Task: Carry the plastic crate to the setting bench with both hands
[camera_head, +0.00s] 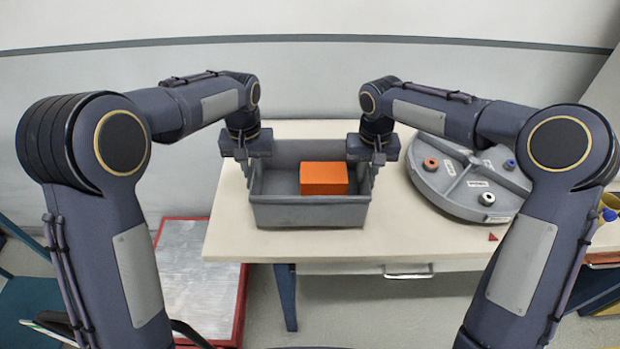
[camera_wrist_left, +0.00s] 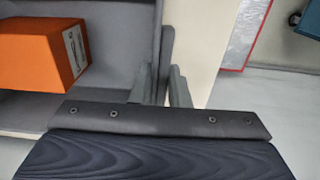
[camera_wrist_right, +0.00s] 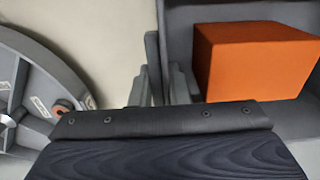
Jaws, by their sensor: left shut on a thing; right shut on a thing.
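The grey plastic crate (camera_head: 308,214) is at the left part of the cream-topped bench (camera_head: 420,240), level, with an orange block (camera_head: 324,178) inside. I cannot tell whether it rests on the bench or hangs just above it. My left gripper (camera_head: 246,160) is shut on the crate's left wall, which also shows in the left wrist view (camera_wrist_left: 145,50). My right gripper (camera_head: 374,158) is shut on the crate's right wall, and the orange block shows beside it in the right wrist view (camera_wrist_right: 250,62).
A round grey sectioned tray (camera_head: 455,190) with small rings stands right of the crate. A small red triangle (camera_head: 492,237) lies near the bench's front edge. A red-edged metal-topped platform (camera_head: 200,285) is on the floor at left.

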